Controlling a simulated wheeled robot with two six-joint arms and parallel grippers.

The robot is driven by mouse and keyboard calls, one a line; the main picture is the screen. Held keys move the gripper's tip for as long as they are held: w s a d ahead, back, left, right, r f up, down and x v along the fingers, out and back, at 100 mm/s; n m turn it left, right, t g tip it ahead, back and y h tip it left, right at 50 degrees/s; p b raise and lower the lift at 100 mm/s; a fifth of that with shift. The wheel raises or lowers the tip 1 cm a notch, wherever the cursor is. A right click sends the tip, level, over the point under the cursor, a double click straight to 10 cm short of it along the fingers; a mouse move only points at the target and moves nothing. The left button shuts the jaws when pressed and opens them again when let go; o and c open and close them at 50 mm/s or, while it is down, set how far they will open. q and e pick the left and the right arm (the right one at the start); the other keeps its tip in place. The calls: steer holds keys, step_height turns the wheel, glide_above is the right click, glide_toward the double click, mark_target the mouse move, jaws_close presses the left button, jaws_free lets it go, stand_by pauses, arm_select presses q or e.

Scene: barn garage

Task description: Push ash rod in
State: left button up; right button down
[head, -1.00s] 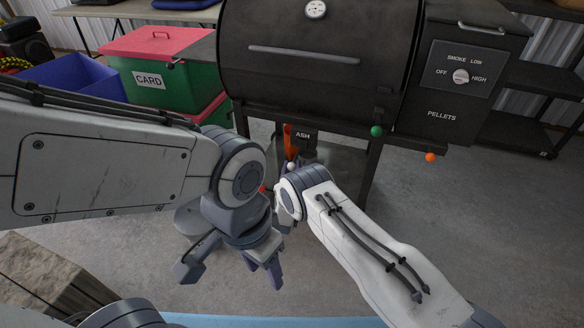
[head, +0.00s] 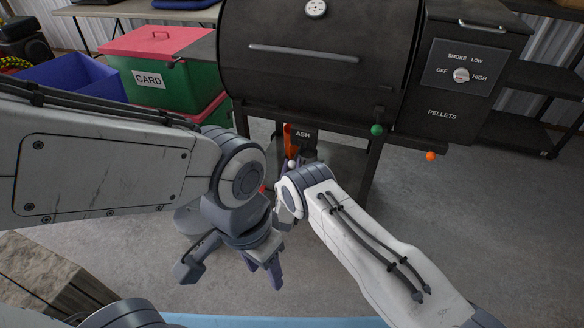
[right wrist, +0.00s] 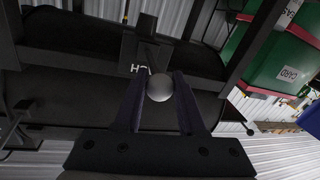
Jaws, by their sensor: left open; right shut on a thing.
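The ash rod's pale ball knob (right wrist: 160,88) sits between the two fingers of my right gripper (right wrist: 158,95) in the right wrist view, and the gripper is shut on it. In the head view a small pale ball (head: 292,164) shows below the ASH label (head: 303,135) under the smoker; the right gripper itself is mostly hidden there behind my own arm.
The black smoker (head: 310,80) stands ahead on legs, with a green knob (head: 377,130) and an orange knob (head: 430,156) at its front right. Green CARD bin (head: 190,90) and blue bin (head: 70,82) stand left. Open floor (head: 460,215) lies at right.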

steer(key=w+b, duration=0.1)
steer(key=w, duration=0.1)
steer(key=w+d+b, duration=0.1)
steer(key=b, duration=0.1)
steer(key=w+b, duration=0.1)
steer(key=w, duration=0.1)
steer(key=shift+w+d+f+b, duration=0.25)
steer(key=shift+w+d+b, duration=0.05)
steer(key=shift+d+b, duration=0.1)
steer(key=shift+w+d+r, duration=0.1)
steer(key=shift+w, duration=0.2)
steer(key=shift+w+r, duration=0.15)
steer(key=shift+r, duration=0.1)
steer(key=shift+d, duration=0.1)
steer(key=c, duration=0.5)
jaws_free()
steer(key=s+p, duration=0.1)
steer(key=s, duration=0.2)
steer(key=s+p, duration=0.1)
steer(key=s, duration=0.3)
steer(key=s+a+p, duration=0.1)
steer(key=s, duration=0.2)
steer(key=shift+s+a, duration=0.1)
steer(key=shift+s, duration=0.1)
